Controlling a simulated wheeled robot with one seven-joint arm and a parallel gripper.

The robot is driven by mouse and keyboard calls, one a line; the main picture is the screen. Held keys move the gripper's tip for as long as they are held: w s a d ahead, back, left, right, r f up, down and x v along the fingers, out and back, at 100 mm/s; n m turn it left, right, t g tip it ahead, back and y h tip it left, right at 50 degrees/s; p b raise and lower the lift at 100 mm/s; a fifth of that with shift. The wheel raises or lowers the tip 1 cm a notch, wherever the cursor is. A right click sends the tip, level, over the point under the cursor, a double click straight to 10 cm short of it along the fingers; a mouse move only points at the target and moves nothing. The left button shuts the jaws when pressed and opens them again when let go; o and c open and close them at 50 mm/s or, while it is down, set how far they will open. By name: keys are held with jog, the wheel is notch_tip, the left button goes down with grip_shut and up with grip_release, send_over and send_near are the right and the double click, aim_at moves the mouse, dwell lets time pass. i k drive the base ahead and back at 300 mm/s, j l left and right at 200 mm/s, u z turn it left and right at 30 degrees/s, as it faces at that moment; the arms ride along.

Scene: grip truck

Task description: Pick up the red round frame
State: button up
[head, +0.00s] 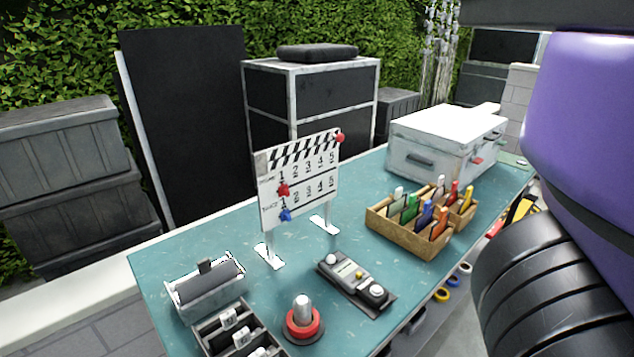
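A red ring (291,331) lies on the teal table near its front edge, around a dark base with a silver cylinder (302,305) standing upright in its middle. It is the only clearly round, frame-like red thing on the table. The ring is in full view and nothing touches it from above. My gripper is not in view, so I cannot tell its state or how far it is from the ring.
Left of the ring are a grey box (205,290) and a tray of small blocks (225,335). To its right lies a dark control device (352,282). Behind stand a clapperboard (300,180), a wooden organizer (400,240) and a white case (430,150).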

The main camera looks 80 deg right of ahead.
aim_at(452, 198)
jog(key=z, duration=2.65)
